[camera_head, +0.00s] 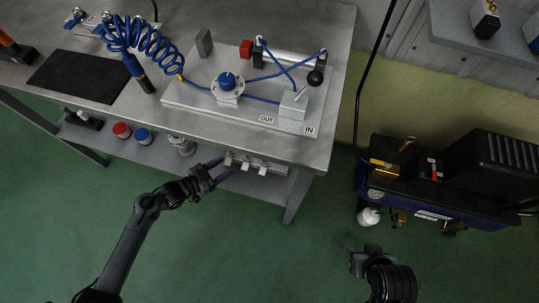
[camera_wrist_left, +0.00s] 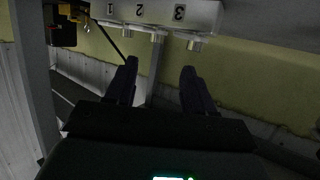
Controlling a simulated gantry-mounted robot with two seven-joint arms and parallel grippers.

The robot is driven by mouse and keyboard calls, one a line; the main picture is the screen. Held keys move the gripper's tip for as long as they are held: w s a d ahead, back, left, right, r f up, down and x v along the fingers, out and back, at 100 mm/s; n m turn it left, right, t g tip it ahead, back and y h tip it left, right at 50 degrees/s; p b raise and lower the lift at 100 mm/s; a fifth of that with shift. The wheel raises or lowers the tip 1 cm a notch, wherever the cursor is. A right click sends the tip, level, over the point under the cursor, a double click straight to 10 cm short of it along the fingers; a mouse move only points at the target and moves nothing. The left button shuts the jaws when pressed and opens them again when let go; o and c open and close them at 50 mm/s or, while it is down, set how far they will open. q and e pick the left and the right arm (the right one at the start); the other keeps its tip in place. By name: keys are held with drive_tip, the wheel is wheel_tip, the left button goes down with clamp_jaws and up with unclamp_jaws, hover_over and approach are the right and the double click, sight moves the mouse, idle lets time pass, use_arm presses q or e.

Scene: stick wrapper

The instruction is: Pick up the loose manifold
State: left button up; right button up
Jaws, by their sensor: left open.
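The loose manifold (camera_head: 258,162) is a pale block with several short ports, at the table's front edge on the lower shelf in the head view; the tabletop partly hides it. In the left wrist view the manifold (camera_wrist_left: 165,11) spans the top, marked 1, 2 and 3, with metal ports pointing down toward the fingers. My left gripper (camera_head: 220,170) is open and empty, just left of the manifold in the head view. In the wrist view its fingers (camera_wrist_left: 159,68) are apart, below the ports and not closed on anything. My right gripper (camera_head: 364,258) is at the lower right, far from the manifold.
The table (camera_head: 205,135) overhangs the lower shelf (camera_head: 95,138), which holds a red part (camera_head: 121,130), a blue part (camera_head: 143,136) and a metal fitting (camera_head: 182,146). A board (camera_head: 180,95) with blue tubing stands on the table. A black compressor (camera_head: 490,165) is at right. The green floor is open.

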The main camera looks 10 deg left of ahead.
sight(245, 161)
use_arm(q)
drive_tip(key=b+x, duration=0.1)
drive_tip(key=x, duration=0.2)
drive_tip(key=shift+w+d+f+b, duration=0.1)
drive_tip(key=shift+d+f+b, duration=0.1)
drive_tip(key=shift+f+b, duration=0.1)
drive_tip(key=shift+w+d, duration=0.35)
drive_tip(key=shift+w, duration=0.1)
drive_tip(key=b+x, duration=0.3)
drive_tip(key=x, duration=0.1)
drive_tip(key=shift+s+d+f+b, duration=0.1)
drive_tip(key=shift+d+b, duration=0.05)
drive_tip(key=shift+b, duration=0.15)
drive_tip(key=shift+w+d, duration=0.4)
drive_tip(key=shift+w, duration=0.15)
drive_tip(key=shift+s+a, duration=0.1)
drive_tip(key=shift+c, duration=1.1)
clamp_jaws()
